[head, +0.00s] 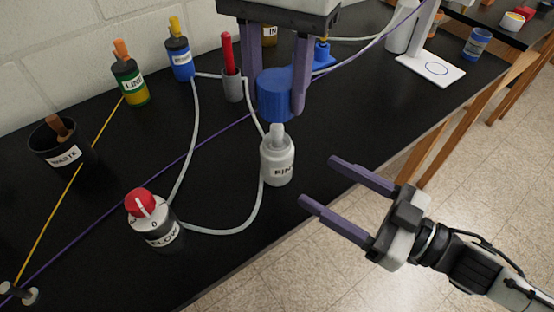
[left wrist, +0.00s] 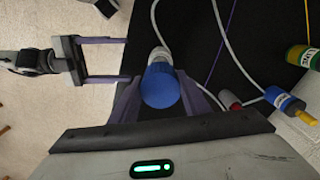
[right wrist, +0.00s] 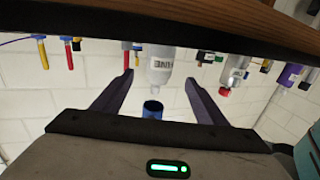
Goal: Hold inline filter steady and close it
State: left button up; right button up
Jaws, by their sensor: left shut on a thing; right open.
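The inline filter's white body (head: 277,165), with a label that seems to read FINE, stands upright on the black bench and shows in the right wrist view (right wrist: 160,70). Its blue cap (head: 277,95) is held by my left gripper (head: 277,98), which is shut around its sides. The cap is above the body's narrow neck, with a small gap in the right wrist view (right wrist: 152,109). The left wrist view shows the cap (left wrist: 161,87) between the fingers. My right gripper (head: 320,181) is open and empty, right of the body, its fingers pointing towards it.
Bottles (head: 130,85), a grey holder with a red item (head: 230,75) and a waste cup (head: 62,148) stand behind and left. The bench edge is close on the right.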

aim_at(291, 163)
pick_arm(q)
jog(key=shift+w, duration=0.1)
pick_arm(e)
jog(key=x, duration=1.1)
jog(key=shift+w+a, duration=0.1)
jog(key=c, duration=1.6)
pick_arm(q)
jog(key=shift+f, duration=2.5)
jog(key=shift+f, duration=0.9)
jog(key=shift+f, duration=0.6)
pick_arm(e)
grip_shut()
